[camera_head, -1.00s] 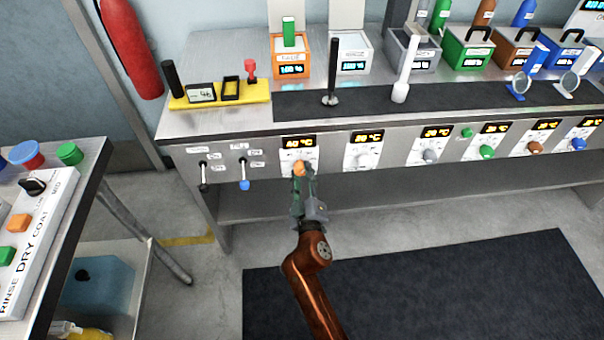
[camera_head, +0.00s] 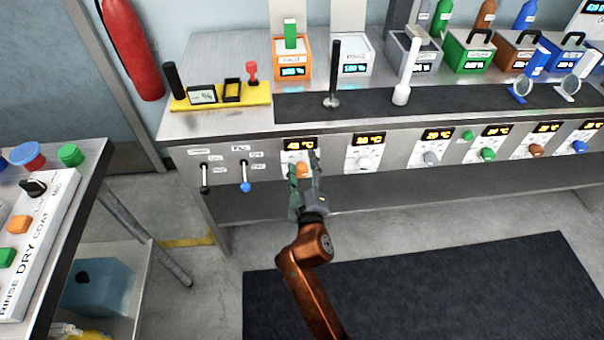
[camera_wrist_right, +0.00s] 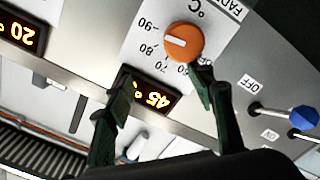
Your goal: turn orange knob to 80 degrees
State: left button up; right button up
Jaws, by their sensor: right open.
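The orange knob (camera_head: 302,170) sits on the bench's front panel below a lit display (camera_head: 299,144). In the right wrist view the knob (camera_wrist_right: 184,42) has a white mark pointing left, between 80 and 90 on its printed scale. The display (camera_wrist_right: 152,99) there reads 45 °C. My right gripper (camera_head: 303,162) is open, its dark green fingers spread in front of the knob. In the right wrist view the gripper (camera_wrist_right: 162,75) holds nothing, and one fingertip is close to the knob's edge; I cannot tell whether they touch. My left gripper is out of view.
A white knob (camera_head: 366,162) is to the right, with several more knobs beyond. A blue-tipped lever (camera_head: 245,177) is on the left. An orange box (camera_head: 292,60) and a yellow rack (camera_head: 220,97) stand on the bench. The floor in front is clear around a dark mat (camera_head: 430,290).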

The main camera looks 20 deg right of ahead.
notch_tip(320, 180, up, 5)
jog(key=shift+d+f, duration=0.1)
jog(key=shift+f, duration=0.05)
jog(key=shift+s+f, duration=0.1)
jog(key=shift+f, duration=0.05)
jog(key=shift+s+f+m, duration=0.15)
jog(key=shift+f+m, duration=0.05)
jog(key=shift+m, duration=0.1)
jog(key=m+p, duration=0.5)
jog(key=m, duration=0.2)
send_near(302, 174)
jog(key=w, duration=0.3)
jog(key=x, duration=0.2)
jog(key=b+x, duration=0.1)
jog(key=x, duration=0.2)
jog(key=shift+d+f, duration=0.15)
jog(key=shift+d, duration=0.3)
jog(key=shift+b+x, duration=0.3)
jog(key=shift+x, duration=0.55)
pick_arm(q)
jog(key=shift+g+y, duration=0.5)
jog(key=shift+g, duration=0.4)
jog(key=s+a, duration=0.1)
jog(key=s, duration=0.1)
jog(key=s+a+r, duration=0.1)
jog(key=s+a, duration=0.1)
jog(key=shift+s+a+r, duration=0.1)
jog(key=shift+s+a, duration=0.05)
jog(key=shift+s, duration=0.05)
